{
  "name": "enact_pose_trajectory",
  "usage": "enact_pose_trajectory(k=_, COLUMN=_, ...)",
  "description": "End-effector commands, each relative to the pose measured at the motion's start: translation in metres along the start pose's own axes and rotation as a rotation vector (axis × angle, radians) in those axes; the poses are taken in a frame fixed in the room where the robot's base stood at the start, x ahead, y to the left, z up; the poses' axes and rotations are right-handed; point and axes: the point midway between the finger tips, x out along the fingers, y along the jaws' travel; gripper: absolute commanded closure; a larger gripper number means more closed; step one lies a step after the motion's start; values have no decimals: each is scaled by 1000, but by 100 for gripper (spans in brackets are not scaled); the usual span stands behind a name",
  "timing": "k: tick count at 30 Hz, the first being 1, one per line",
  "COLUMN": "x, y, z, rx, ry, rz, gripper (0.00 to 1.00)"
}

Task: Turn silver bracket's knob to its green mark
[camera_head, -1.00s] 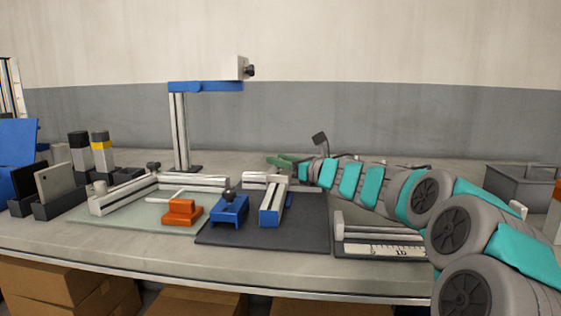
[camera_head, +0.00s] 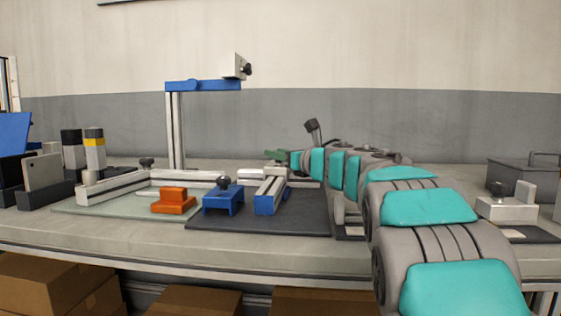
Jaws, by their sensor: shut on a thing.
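Several silver parts stand on the bench, and I cannot tell for sure which is the silver bracket. A silver plate (camera_head: 234,66) with a dark knob (camera_head: 246,69) sits high on the blue arm of an upright post. A low silver rail (camera_head: 112,188) at the left has a black knob (camera_head: 147,163). My gripper (camera_head: 287,161) reaches left behind the short silver-and-blue rail (camera_head: 271,192), beside a green part (camera_head: 277,155). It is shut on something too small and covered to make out. No green mark can be made out.
An orange block (camera_head: 173,202) and a blue bracket with a black knob (camera_head: 223,199) stand at the front on mats. A silver block (camera_head: 507,209) and a grey bin (camera_head: 524,177) are at the right. My arm covers the bench's middle right.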

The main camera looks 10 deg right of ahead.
Motion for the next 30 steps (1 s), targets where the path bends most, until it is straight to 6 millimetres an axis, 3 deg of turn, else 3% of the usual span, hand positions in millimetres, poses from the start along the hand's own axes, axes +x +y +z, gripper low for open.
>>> enact_pose_trajectory(k=8, x=2, y=3, z=-2, rx=0, ry=5, rz=6, gripper=100)
enact_pose_trajectory(k=9, x=2, y=3, z=-3, rx=0, ry=6, rz=6, gripper=62)
enact_pose_trajectory(k=17, x=2, y=2, z=-2, rx=0, ry=4, rz=4, gripper=34)
enact_pose_trajectory(k=25, x=0, y=2, z=-2, rx=0, ry=4, rz=3, gripper=34)
enact_pose_trajectory(k=30, x=-14, y=0, z=-2, rx=-1, ry=3, rz=0, gripper=34)
